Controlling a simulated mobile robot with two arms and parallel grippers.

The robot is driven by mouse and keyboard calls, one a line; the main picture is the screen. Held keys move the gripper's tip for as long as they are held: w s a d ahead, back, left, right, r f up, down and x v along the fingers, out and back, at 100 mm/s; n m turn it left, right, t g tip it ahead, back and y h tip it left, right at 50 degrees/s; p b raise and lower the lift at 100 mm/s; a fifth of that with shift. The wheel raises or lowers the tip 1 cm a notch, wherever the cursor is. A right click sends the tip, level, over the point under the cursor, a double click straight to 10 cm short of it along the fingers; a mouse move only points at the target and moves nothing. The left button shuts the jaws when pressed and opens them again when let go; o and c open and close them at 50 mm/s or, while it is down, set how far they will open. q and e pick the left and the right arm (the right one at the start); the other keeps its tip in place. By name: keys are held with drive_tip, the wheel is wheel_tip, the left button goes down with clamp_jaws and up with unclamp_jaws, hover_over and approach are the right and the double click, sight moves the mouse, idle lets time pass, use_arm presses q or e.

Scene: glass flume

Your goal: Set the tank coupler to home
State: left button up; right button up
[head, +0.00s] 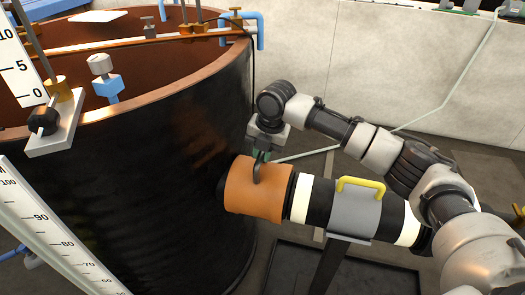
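A dark pipe with white bands (299,199) runs out from the side of a large dark round tank (150,170). An orange collar (250,194) with a dark curved handle (258,172) sits around the pipe at the tank end. A grey sleeve (352,213) with a yellow handle (361,184) sits farther right on the pipe. Which of the two is the tank coupler is not marked. My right gripper (262,153) points down at the top of the dark handle. Its fingers overlap the handle, and their gap cannot be made out. My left gripper is not in view.
A white scale (52,232) stands at the lower left, and another (20,62) at the upper left. A gauge fitting (104,75) and blue pipes (258,28) sit at the tank rim. A dark stand (330,264) is under the pipe. A pale wall (400,60) stands behind.

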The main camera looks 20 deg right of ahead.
clamp_jaws()
drive_tip(key=shift+s+d+r+p, duration=0.1)
drive_tip(key=shift+s+d+p, duration=0.05)
drive_tip(key=shift+d+p, duration=0.2)
drive_tip(key=s+d+p, duration=0.1)
drive_tip(key=d, duration=0.1)
drive_tip(key=s+d+p, duration=0.3)
drive_tip(key=d+p, duration=0.1)
drive_tip(key=d, duration=0.1)
drive_tip(key=shift+s, duration=0.4)
drive_tip(key=shift+a+f, duration=0.1)
drive_tip(key=shift+f, duration=0.1)
drive_tip(key=o, duration=0.8)
unclamp_jaws()
drive_tip(key=shift+s+d, duration=0.1)
drive_tip(key=shift+d, duration=0.1)
drive_tip(key=shift+c, duration=0.2)
drive_tip(key=shift+r, duration=0.1)
drive_tip(key=shift+a, duration=0.1)
